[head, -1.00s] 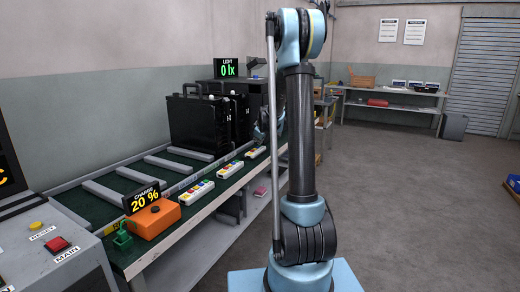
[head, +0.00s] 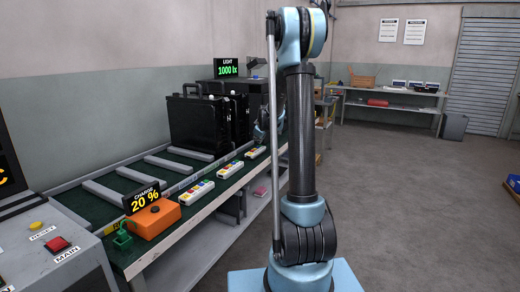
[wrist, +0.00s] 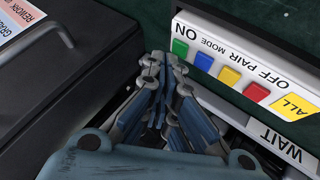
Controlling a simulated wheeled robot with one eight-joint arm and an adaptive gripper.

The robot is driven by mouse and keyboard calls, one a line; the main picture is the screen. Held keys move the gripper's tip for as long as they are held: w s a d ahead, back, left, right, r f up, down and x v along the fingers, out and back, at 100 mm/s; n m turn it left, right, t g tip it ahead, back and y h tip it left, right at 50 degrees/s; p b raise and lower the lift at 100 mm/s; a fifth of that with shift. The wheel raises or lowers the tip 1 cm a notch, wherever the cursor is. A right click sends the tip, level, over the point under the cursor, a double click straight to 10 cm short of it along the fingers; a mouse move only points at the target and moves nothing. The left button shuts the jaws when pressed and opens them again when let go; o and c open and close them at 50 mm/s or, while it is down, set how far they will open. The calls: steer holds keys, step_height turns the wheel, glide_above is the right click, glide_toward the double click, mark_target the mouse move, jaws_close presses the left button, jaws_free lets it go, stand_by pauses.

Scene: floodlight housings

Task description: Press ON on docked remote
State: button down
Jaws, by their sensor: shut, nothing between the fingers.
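In the wrist view a white remote (wrist: 222,55) sits in a dock with a WAIT label (wrist: 281,145). The green button (wrist: 180,48) is at the ON end. My gripper (wrist: 163,62) is shut and empty, its fingertips beside that end, close to the green button. I cannot tell whether they touch it. In the head view my gripper (head: 262,132) is small and partly hidden behind my arm.
A black housing (wrist: 60,75) lies close to the left of my gripper. In the head view black cases (head: 198,120) stand on the bench, with several white remotes (head: 198,191) along its front edge and an orange charger (head: 155,219) reading 20 % nearer.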

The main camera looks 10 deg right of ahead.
mark_target(259, 146)
steer(key=shift+r, duration=0.2)
steer(key=shift+r, duration=2.55)
